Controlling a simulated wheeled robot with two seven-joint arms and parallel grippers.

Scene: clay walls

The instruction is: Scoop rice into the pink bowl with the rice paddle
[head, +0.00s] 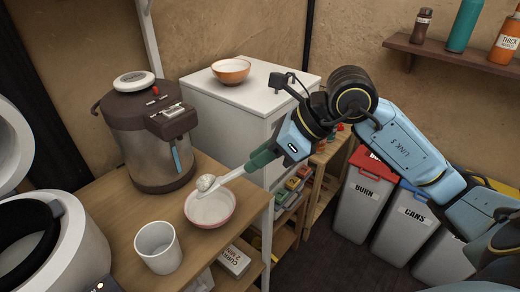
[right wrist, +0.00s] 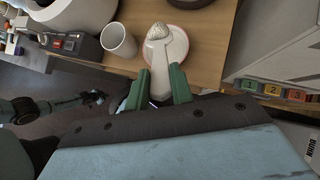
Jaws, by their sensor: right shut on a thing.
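My right gripper (head: 262,160) is shut on the handle of the white rice paddle (head: 231,175). In the right wrist view its green fingers (right wrist: 160,88) pinch the paddle (right wrist: 158,62) from both sides. A lump of white rice (head: 206,183) sits on the paddle's far end, over the pink bowl (head: 211,221). The bowl stands on the wooden table and has a pale inside. Whether rice lies in it is unclear. The rice cooker (head: 80,235) stands open at the lower left, with a dark inner pot.
A white cup (head: 158,247) stands on the wooden table (head: 118,215), left of and nearer than the bowl. A hot-water dispenser (head: 150,135) stands behind. A white cabinet (head: 235,100) bears an orange bowl (head: 231,70). Bins (head: 365,195) stand on the floor at the right.

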